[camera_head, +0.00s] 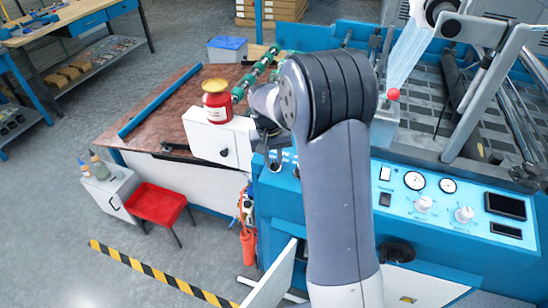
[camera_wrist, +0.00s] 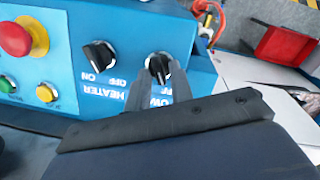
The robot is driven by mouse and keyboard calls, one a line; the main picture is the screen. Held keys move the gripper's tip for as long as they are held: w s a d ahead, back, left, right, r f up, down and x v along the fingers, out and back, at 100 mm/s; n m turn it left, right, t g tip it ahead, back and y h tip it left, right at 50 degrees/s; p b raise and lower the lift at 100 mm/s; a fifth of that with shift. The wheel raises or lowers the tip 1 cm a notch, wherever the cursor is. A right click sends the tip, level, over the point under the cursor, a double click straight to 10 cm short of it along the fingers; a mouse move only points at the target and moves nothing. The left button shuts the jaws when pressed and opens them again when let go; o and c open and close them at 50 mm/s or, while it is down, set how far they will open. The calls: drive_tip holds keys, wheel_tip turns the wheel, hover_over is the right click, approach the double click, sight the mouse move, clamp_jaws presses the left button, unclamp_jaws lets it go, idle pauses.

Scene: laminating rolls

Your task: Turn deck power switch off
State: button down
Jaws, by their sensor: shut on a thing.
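The deck power switch (camera_wrist: 157,59) is a black rotary knob on the blue panel (camera_wrist: 200,100) in the wrist view, where the lettering appears upside down. My gripper (camera_wrist: 160,74) is shut on this knob, with its dark fingers covering part of it. The label below it is partly hidden by the fingers, so I cannot tell which mark the knob points at. A similar black HEATER knob (camera_wrist: 100,55) with ON and OFF marks sits to its left, apart from the fingers. In the head view my arm hides the switch.
A red emergency button (camera_wrist: 18,38) and green (camera_wrist: 7,84) and yellow (camera_wrist: 46,92) buttons lie left of the knobs. In the head view a red jar (camera_head: 217,106) stands on a white cabinet, left of my arm. Gauges (camera_head: 414,180) lie to its right.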

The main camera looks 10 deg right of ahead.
drive_tip(key=shift+n, duration=0.5)
drive_tip(key=c, duration=1.5)
unclamp_jaws()
drive_tip(key=shift+r, duration=0.1)
drive_tip(key=r, duration=0.3)
drive_tip(key=a+r, duration=0.1)
drive_tip(key=r, duration=0.3)
drive_tip(key=r+b, duration=0.1)
drive_tip(key=r, duration=0.2)
drive_tip(key=shift+a+r, duration=0.15)
drive_tip(key=shift+r, duration=0.1)
drive_tip(key=f, duration=0.3)
drive_tip(key=d+f, duration=0.1)
drive_tip(key=f, duration=0.3)
drive_tip(key=f+p, duration=0.1)
drive_tip(key=f, duration=0.2)
drive_tip(key=shift+d+f, duration=0.15)
drive_tip(key=shift+f, duration=0.15)
drive_tip(key=shift+m, duration=0.3)
